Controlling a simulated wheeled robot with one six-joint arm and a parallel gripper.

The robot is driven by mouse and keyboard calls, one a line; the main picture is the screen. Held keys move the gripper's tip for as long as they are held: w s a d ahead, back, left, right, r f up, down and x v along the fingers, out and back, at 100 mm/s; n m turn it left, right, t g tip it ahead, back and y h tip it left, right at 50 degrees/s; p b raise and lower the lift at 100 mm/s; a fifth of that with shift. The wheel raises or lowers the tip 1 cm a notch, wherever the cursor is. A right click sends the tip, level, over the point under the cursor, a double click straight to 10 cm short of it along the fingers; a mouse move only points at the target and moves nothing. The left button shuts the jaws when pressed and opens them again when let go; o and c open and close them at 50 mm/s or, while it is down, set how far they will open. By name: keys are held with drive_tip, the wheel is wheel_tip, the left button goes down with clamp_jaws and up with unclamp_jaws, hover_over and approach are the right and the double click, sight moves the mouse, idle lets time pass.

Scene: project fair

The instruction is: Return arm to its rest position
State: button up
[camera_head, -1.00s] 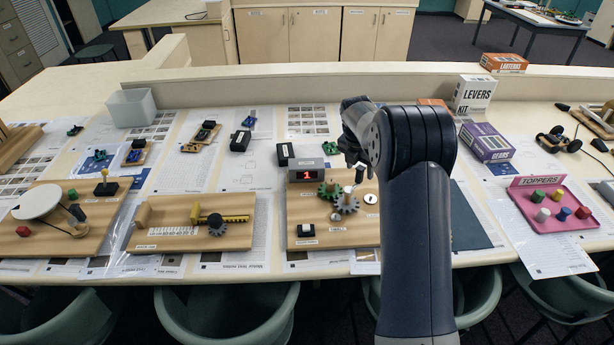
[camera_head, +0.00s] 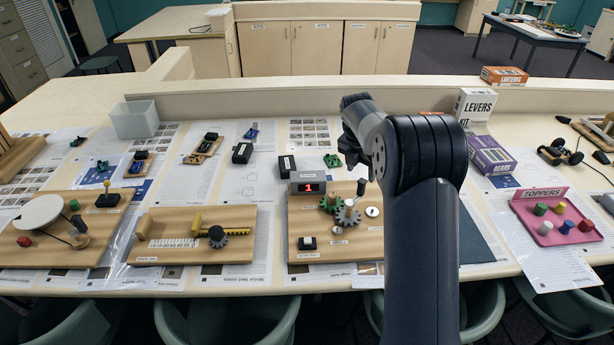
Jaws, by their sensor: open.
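My arm rises from the bottom of the head view and bends at a dark elbow over the right part of the table. My gripper (camera_head: 355,163) points down and away at the end of the arm, above the right side of the gear board (camera_head: 336,240). It is open, and I see nothing held in it. The gear board carries grey and green gears (camera_head: 346,214) and a red digit display (camera_head: 308,187) reading 1. The forearm hides part of the table behind it.
Left of the gear board lie a rack-and-gear board (camera_head: 192,250) and a board with a white disc (camera_head: 40,212). The Levers box (camera_head: 474,106), purple Gears box (camera_head: 491,155) and pink Toppers tray (camera_head: 548,234) stand right of my arm. Green chairs (camera_head: 228,321) line the front edge.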

sight(361, 182)
drive_tip(key=shift+x, duration=4)
drive_tip(key=shift+r, duration=0.1)
drive_tip(key=shift+w+a, duration=0.55)
drive_tip(key=shift+a, duration=0.05)
